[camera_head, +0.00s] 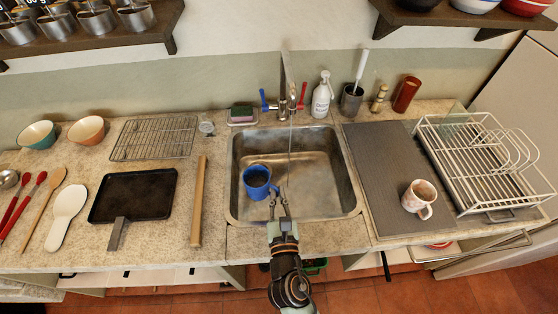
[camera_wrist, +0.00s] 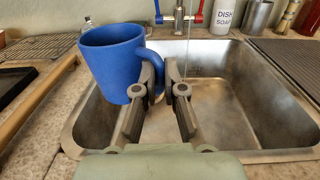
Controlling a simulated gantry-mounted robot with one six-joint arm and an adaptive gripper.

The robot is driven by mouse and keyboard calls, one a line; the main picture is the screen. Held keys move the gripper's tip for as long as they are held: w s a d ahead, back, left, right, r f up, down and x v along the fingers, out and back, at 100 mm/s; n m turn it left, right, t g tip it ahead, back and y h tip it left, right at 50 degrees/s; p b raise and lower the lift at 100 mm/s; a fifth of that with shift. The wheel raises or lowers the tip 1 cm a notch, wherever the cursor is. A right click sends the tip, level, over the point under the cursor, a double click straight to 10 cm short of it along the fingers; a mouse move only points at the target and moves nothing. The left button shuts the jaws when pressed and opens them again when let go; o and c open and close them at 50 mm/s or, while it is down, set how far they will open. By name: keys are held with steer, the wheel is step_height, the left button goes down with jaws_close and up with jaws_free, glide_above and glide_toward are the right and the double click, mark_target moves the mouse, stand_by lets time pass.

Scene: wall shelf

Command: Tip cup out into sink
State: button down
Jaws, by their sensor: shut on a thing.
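A blue cup (camera_head: 257,182) is held upright above the front left part of the metal sink (camera_head: 316,216). A dark area shows inside the cup in the head view; I cannot tell what it is. My gripper (camera_head: 280,194) reaches in over the sink's front edge and is shut on the cup's handle, at the cup's right side. In the wrist view the cup (camera_wrist: 112,62) is at the left, and my gripper's fingertips (camera_wrist: 164,72) are around its handle, which they partly hide. The sink basin (camera_wrist: 222,110) lies below and to the right.
A faucet (camera_head: 283,98) with blue and red handles stands behind the sink. A pinkish cup (camera_head: 420,196) stands on the grey mat (camera_head: 378,160) to the right, near a white dish rack (camera_head: 456,170). A wooden stick (camera_head: 199,200) and a black pan (camera_head: 133,194) lie left. The basin's right side is clear.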

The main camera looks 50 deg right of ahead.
steer(key=s+d+f+m+g+h, duration=0.1)
steer(key=s+d+g, duration=0.1)
steer(key=s+d, duration=0.2)
steer(key=s+d+f+m+g+h, duration=0.2)
steer(key=s+d, duration=0.3)
steer(key=s, duration=0.4)
steer(key=shift+s+d+f+b, duration=0.15)
steer(key=shift+d+f+b, duration=0.1)
steer(key=shift+b, duration=0.2)
steer(key=shift+r+p, duration=0.1)
steer(key=shift+p, duration=0.45)
